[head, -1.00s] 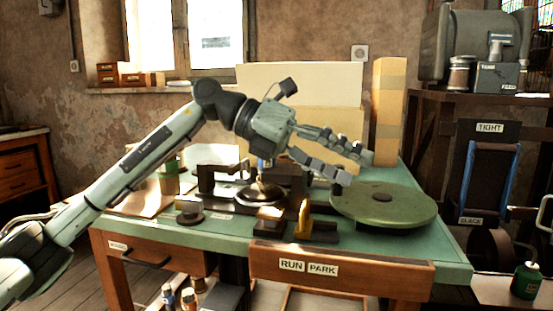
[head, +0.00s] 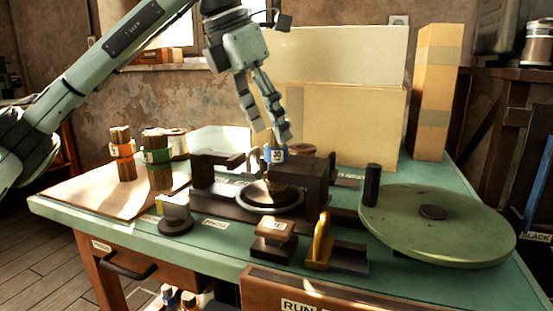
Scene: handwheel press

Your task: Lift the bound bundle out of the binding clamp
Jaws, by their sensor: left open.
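The dark metal binding clamp (head: 302,188) stands in the middle of the green bench. A blue-banded piece with a white label (head: 275,155), seemingly the bound bundle, shows upright at the clamp's back. Its lower part is hidden by the clamp, and its top is largely covered by my fingers. My left gripper (head: 273,136) points down from above with its fingers open, right at the top of the blue band. I cannot tell whether the fingers touch it. My right gripper is not in view.
An orange-banded bundle (head: 122,150) and a green-banded bundle (head: 157,165) stand on a board at left. A round green plate (head: 440,222) with a dark post fills the right. A yellow lever (head: 320,240) stands in front. Tall pale stacks (head: 340,110) stand behind.

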